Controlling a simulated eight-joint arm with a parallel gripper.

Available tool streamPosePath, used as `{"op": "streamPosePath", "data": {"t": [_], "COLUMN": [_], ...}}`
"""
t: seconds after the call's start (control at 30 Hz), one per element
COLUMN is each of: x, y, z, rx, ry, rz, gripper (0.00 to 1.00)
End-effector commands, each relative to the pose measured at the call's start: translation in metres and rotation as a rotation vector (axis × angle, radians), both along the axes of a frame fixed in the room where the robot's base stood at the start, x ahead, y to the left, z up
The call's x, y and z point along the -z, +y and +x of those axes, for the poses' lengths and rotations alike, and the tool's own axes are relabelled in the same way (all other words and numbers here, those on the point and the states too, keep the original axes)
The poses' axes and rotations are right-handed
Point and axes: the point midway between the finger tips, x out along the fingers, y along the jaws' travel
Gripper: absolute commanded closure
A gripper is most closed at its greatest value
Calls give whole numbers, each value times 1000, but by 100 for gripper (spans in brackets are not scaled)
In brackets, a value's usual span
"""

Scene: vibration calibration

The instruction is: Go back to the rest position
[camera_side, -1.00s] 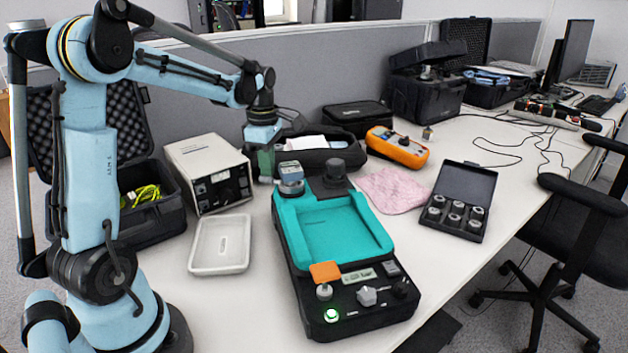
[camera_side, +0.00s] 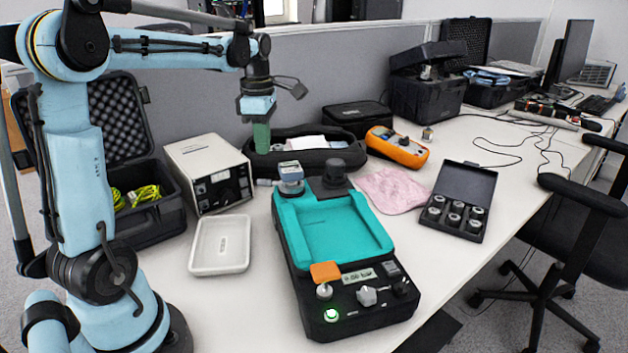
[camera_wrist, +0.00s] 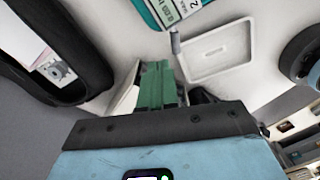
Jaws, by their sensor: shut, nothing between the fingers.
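My gripper (camera_side: 261,137) has green fingers and hangs in the air above the back of the table, over the left end of the open black pouch. Its fingers are together and empty. In the wrist view the green fingers (camera_wrist: 157,85) also sit closed, with nothing between them. The teal and black calibration unit (camera_side: 345,240) stands on the table in front of and below my gripper, apart from it. A grey-blue block-shaped device (camera_side: 290,176) sits at its back left corner, beside a black round knob or mount (camera_side: 335,173).
A beige instrument box (camera_side: 208,172) stands left of my gripper, with a white tray (camera_side: 220,245) in front. The black pouch (camera_side: 340,151), orange meter (camera_side: 397,147), pink cloth (camera_side: 391,190) and black case of round parts (camera_side: 458,200) lie to the right. A grey partition (camera_side: 330,75) runs behind.

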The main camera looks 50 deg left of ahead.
Motion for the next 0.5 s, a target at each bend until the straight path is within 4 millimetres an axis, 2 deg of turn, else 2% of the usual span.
{"op": "streamPosePath", "data": {"t": [0.27,0.37,0.5], "x": [-8,-9,-10], "y": [-6,-23,-60], "z": [-1,-2,-8], "rx": [54,209,582], "ry": [-12,-46,-122], "rz": [7,29,96], "gripper": [100,100,100]}}
